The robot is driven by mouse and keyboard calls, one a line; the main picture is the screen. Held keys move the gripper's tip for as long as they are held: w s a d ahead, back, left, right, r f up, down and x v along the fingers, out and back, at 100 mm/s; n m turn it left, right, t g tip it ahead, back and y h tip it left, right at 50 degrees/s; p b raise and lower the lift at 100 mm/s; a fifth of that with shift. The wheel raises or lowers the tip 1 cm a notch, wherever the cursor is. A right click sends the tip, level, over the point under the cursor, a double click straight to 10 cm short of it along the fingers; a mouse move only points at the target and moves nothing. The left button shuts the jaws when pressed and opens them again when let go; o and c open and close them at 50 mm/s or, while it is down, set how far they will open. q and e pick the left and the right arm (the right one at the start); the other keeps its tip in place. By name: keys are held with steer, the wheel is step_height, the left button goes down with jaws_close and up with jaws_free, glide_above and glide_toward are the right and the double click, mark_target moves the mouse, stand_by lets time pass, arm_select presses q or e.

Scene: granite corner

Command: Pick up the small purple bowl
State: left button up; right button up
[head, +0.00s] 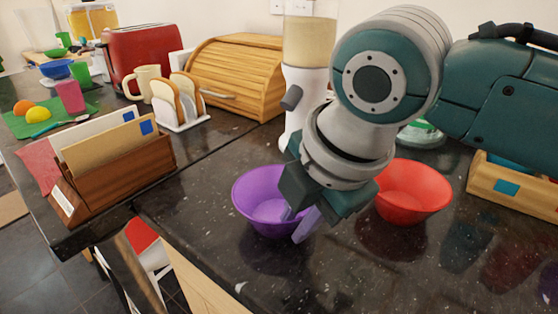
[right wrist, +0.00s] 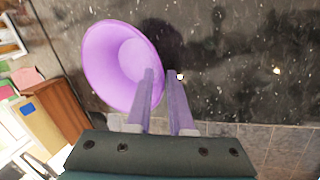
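The small purple bowl (head: 258,187) stands upright on the dark granite counter, in the middle of the head view. It also shows at the upper left of the right wrist view (right wrist: 105,60). My right gripper (head: 297,225) points down at the bowl's right side. Its two fingers are apart, one over the bowl and the other just outside it, with the near rim between them. In the right wrist view the fingers (right wrist: 160,75) show a narrow gap. I cannot tell whether either finger touches the bowl. My left gripper is not in view.
A red bowl (head: 415,190) stands close to the right, behind my right gripper. A white dispenser (head: 300,85) and wooden bread box (head: 235,75) stand behind. A wooden letter holder (head: 120,170) is left. The counter in front of the bowl is clear to its edge.

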steer(key=shift+w+f, duration=0.15)
steer(key=shift+f, duration=0.25)
steer(key=shift+c, duration=0.2)
jaws_close()
stand_by(1.0)
